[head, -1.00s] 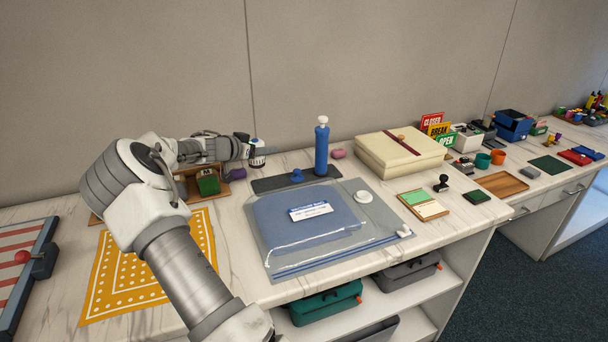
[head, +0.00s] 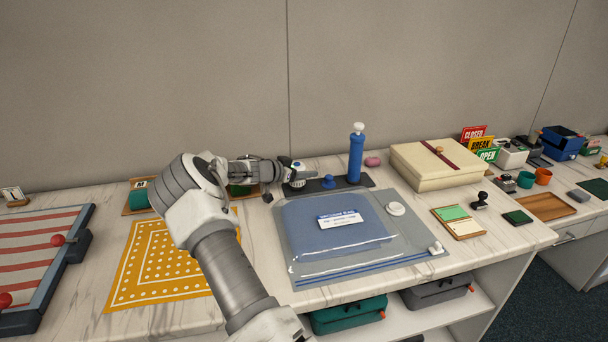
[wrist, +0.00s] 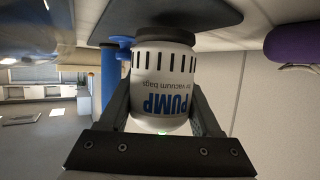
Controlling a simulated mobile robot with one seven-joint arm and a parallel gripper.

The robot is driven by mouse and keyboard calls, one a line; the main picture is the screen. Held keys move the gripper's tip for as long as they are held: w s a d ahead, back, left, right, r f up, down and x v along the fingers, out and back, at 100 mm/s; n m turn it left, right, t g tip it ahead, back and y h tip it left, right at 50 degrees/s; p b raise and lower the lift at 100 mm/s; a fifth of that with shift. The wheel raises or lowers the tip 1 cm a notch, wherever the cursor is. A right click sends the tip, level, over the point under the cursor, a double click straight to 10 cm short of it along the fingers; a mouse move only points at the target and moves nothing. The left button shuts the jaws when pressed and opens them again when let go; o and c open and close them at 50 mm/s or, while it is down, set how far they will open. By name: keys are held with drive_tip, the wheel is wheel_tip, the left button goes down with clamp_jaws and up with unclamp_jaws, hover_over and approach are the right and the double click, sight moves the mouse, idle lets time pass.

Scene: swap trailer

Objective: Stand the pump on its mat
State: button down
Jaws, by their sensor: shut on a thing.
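The pump (wrist: 163,72) is a white canister with a slotted band, blue PUMP lettering and a dark end. My gripper (head: 287,177) is shut on it, one finger on each side in the wrist view. The pump (head: 297,178) is over the left end of the dark grey mat (head: 346,182). In the wrist view, which looks upside down, its dark end faces the mat (wrist: 200,14). It looks about upright and very close to the mat; I cannot tell whether they touch.
A tall blue cylinder with a white top (head: 356,157) and a small blue knob (head: 328,182) stand on the mat, right of the pump. A clear vacuum bag (head: 340,225) lies in front. A cream box (head: 435,165) is to the right, a yellow dotted cloth (head: 150,270) to the left.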

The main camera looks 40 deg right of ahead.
drive_tip(key=shift+f, duration=0.55)
drive_tip(key=shift+c, duration=0.4)
unclamp_jaws()
